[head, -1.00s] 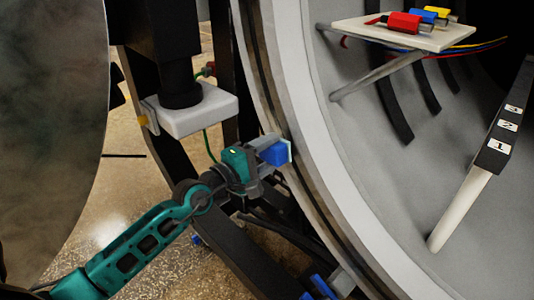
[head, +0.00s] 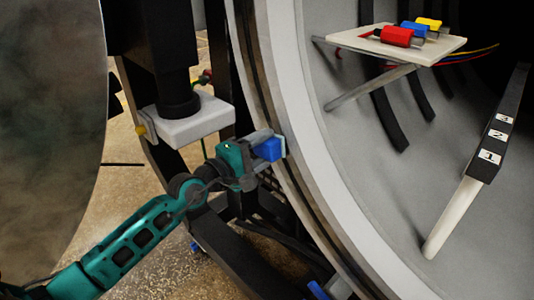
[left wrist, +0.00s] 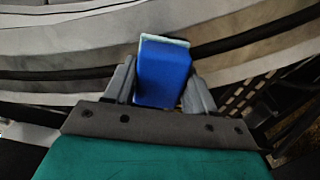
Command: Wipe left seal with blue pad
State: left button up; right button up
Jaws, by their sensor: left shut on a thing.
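My left gripper (head: 264,143) is shut on the blue pad (head: 269,149), a blue block with a pale face. In the left wrist view the pad (left wrist: 162,75) sits between the two grey fingers, its pale face toward the furnace rim. The left seal (head: 262,90) is a dark band running along the pale round rim of the furnace mouth. The pad's pale face is at the rim close to this band; I cannot tell whether it touches. My right gripper is not in view.
A white shelf (head: 345,38) inside the chamber holds red, blue and yellow connectors. A black bar with numbered labels (head: 495,140) on a white rod stands at right. A white block (head: 190,122) under a black column is left of the gripper. The large round door (head: 50,130) fills the far left.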

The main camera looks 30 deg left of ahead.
aim_at(269, 160)
pick_arm(q)
jog(key=shift+w+a+r+p, duration=0.15)
jog(key=shift+a+r+p, duration=0.15)
jog(key=shift+r, duration=0.4)
jog(key=shift+w+a+r+p, duration=0.15)
jog(key=shift+a+r+p, duration=0.1)
jog(key=shift+a+r, duration=0.35)
jog(key=shift+w+a+r+p, duration=0.15)
jog(key=shift+a+r+p, duration=0.1)
jog(key=shift+r, duration=0.55)
jog(key=shift+d+f, duration=0.1)
jog(key=shift+f, duration=0.05)
jog(key=shift+s+d+f+b, duration=0.2)
jog(key=shift+d+f+b, duration=0.25)
jog(key=shift+f, duration=0.45)
jog(key=shift+s+d+f+b, duration=0.2)
jog(key=shift+d+f, duration=0.35)
jog(key=shift+f, duration=0.35)
jog(key=shift+s+d+f+b, duration=0.15)
jog(key=shift+d+f+b, duration=0.25)
jog(key=shift+f, duration=0.45)
jog(key=shift+s+d+f+b, duration=0.1)
jog(key=shift+d+f+b, duration=0.1)
jog(key=shift+d+f, duration=0.45)
jog(key=shift+a+f, duration=0.1)
jog(key=shift+a, duration=0.05)
jog(key=v, duration=0.6)
